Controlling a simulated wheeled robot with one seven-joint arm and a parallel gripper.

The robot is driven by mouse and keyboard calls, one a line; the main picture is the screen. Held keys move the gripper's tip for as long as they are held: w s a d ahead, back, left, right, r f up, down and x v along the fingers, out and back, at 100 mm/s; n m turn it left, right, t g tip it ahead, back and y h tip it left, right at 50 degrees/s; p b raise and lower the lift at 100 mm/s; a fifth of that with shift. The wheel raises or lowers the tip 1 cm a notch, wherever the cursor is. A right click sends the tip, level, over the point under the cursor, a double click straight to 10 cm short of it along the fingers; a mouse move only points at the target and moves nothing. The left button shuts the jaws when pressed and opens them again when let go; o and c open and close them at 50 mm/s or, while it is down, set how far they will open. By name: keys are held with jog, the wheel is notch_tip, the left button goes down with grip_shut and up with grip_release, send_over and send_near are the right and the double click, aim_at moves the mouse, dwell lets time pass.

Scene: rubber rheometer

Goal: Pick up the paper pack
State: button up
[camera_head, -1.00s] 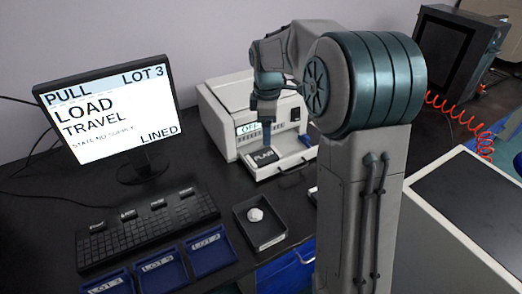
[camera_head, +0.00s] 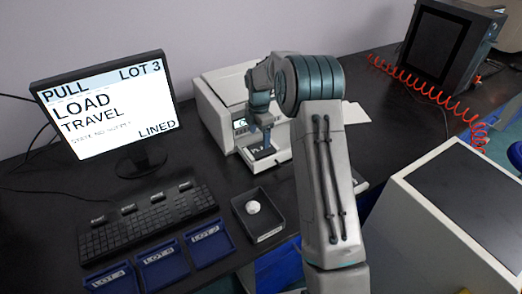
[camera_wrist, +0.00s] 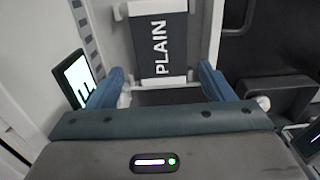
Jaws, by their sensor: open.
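A dark pack lettered PLAIN (camera_wrist: 158,45), which looks like the paper pack, lies on a white tray at the front of the white instrument. In the head view the pack (camera_head: 262,153) is partly covered by my gripper (camera_head: 265,138). In the wrist view my gripper (camera_wrist: 163,84) is open and empty. Its two blue fingers stand apart, with the near edge of the pack just beyond the gap between them. I cannot tell the exact height of the fingertips over the pack.
The white instrument (camera_head: 222,96) has a small lit display beside my gripper. A black bin (camera_head: 275,218) with a white round lump stands in front. A keyboard (camera_head: 150,222), blue lot trays (camera_head: 163,270) and a monitor (camera_head: 108,108) are at the left. A red coiled hose (camera_head: 440,97) lies right.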

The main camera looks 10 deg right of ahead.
aim_at(261, 148)
jog(key=shift+d+f+p, duration=0.15)
jog(key=shift+f+p, duration=0.25)
jog(key=shift+f, duration=1.1)
jog(key=shift+d+f+p, duration=0.15)
jog(key=shift+f+p, duration=0.2)
jog(key=shift+f, duration=1.1)
jog(key=c, duration=0.8)
